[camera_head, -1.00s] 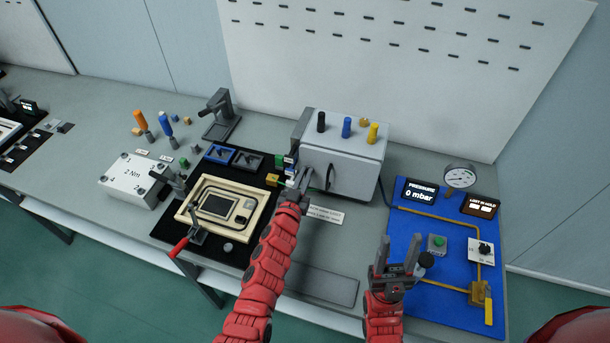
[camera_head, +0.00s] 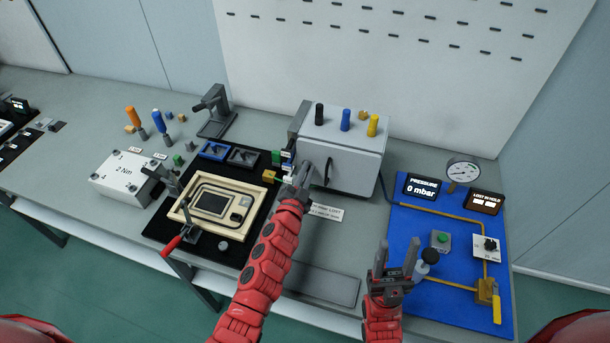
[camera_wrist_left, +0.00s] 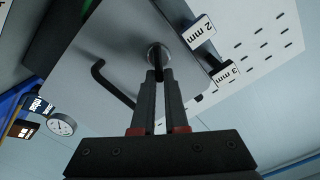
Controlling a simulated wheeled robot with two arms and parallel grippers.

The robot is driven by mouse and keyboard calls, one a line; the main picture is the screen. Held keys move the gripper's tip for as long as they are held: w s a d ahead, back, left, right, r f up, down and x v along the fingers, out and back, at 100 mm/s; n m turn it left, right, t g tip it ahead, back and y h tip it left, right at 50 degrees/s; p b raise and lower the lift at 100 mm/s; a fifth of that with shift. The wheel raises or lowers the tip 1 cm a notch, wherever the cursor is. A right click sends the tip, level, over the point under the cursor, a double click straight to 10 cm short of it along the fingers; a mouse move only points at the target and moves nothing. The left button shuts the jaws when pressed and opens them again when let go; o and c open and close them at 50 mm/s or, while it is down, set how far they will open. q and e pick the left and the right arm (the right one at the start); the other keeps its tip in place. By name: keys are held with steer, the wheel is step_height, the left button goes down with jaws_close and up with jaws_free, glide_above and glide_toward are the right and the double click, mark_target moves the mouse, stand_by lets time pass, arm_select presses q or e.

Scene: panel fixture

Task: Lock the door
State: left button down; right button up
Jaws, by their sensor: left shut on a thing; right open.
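The door (camera_head: 352,171) is the front panel of a light grey box on the bench, and it looks closed. It has a dark bent handle (camera_head: 328,172), also visible in the left wrist view (camera_wrist_left: 112,85). A round metal lock (camera_wrist_left: 157,52) with a dark slim piece in it, likely a key, sits on the door beside the handle. My left gripper (camera_head: 303,170) is shut on that dark piece, its fingertips right at the lock. The fingers hide most of the piece. My right gripper (camera_head: 396,248) is open and empty above the front of the blue panel.
Black, blue and yellow-handled tools (camera_head: 346,119) stand on the box. A blue pressure panel (camera_head: 412,227) with a gauge (camera_head: 462,170) lies to the right. A beige fixture (camera_head: 185,207) with a red-handled clamp (camera_head: 176,242) lies left of my left arm.

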arm_select(q)
steer(key=m, duration=0.1)
steer(key=m+b, duration=0.1)
steer(key=m, duration=0.1)
steer(key=shift+s+d+f+b, duration=0.1)
steer(key=shift+d+f+b, duration=0.2)
steer(key=shift+f+b, duration=0.05)
steer(key=shift+d+f+m+b, duration=0.15)
steer(key=shift+m+b, duration=0.5)
steer(key=shift+m, duration=0.7)
steer(key=shift+a+f+m+b, duration=0.15)
steer(key=shift+m+b, duration=0.5)
steer(key=shift+m, duration=0.65)
steer(key=shift+d+f+m+b, duration=0.15)
steer(key=shift+m+b, duration=0.5)
steer(key=shift+m, duration=0.7)
steer(key=c, duration=0.9)
jaws_free()
steer(key=shift+c, duration=0.2)
